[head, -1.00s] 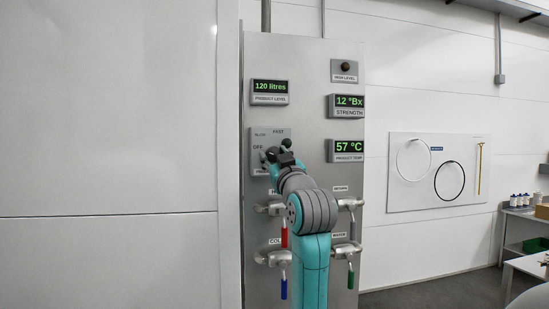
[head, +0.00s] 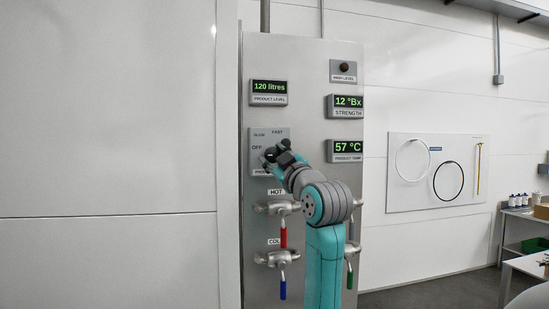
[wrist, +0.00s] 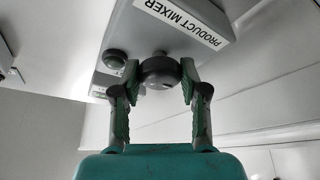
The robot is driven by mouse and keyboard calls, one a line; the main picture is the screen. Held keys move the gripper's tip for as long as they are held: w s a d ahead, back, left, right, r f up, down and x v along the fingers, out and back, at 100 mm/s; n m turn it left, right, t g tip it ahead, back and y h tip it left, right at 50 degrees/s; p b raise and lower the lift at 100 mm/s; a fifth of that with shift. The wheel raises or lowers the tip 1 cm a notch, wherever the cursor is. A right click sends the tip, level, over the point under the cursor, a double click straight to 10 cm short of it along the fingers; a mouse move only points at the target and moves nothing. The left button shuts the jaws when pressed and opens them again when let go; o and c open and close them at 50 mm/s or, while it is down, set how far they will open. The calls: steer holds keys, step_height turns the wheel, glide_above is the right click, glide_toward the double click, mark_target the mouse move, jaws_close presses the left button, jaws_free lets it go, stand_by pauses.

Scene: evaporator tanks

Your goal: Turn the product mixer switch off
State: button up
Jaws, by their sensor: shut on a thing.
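The product mixer switch is a grey plate (head: 257,138) with OFF, SLOW and FAST marks, on the left of the steel panel in the head view. My gripper (head: 271,155) is at the plate's lower right and hides much of the switch there. In the wrist view the dark round mixer knob (wrist: 160,72) sits between the two fingers of my gripper (wrist: 161,78), which are shut on it from both sides. The PRODUCT MIXER label (wrist: 177,24) shows upside down beyond it. I cannot tell which mark the knob points to.
Valves with a red handle (head: 283,237) and a blue handle (head: 283,289) are below the switch. A green handle (head: 349,275) shows right of my arm. Displays for level (head: 269,87), strength (head: 346,101) and temperature (head: 345,147) surround the area.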

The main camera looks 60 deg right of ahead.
steer(key=o, duration=1.1)
steer(key=v, duration=1.2)
steer(key=shift+w+f, duration=0.1)
steer(key=shift+f, duration=0.05)
